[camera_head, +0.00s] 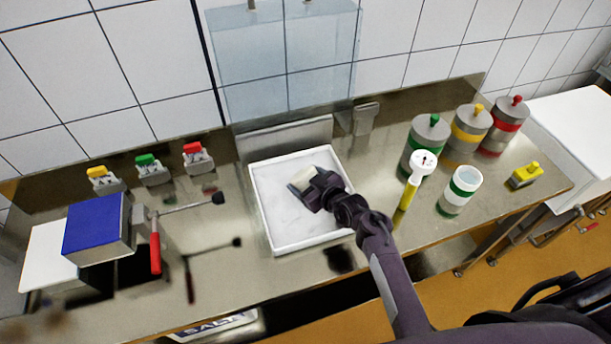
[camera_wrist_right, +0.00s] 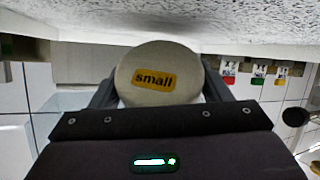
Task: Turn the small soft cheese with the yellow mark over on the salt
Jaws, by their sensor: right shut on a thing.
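The small soft cheese (camera_head: 302,179) is a pale disc held over the salt (camera_head: 285,212) in the white tray (camera_head: 307,243). My right gripper (camera_head: 308,185) is shut on it. In the right wrist view the cheese (camera_wrist_right: 160,73) sits between the two fingers, with the yellow mark reading "small" facing the wrist camera. The cheese looks tilted up on edge there, and the salt surface (camera_wrist_right: 240,20) runs along the top of that inverted picture. I cannot tell whether its edge touches the salt. My left gripper is out of view.
Lidded pots with green (camera_head: 428,135), yellow (camera_head: 469,128) and red (camera_head: 503,126) bands stand at the right. A yellow-handled dial tool (camera_head: 413,180) and an open green-banded cup (camera_head: 460,190) are nearer. A blue block (camera_head: 95,228) and red-handled tool (camera_head: 155,252) are at left.

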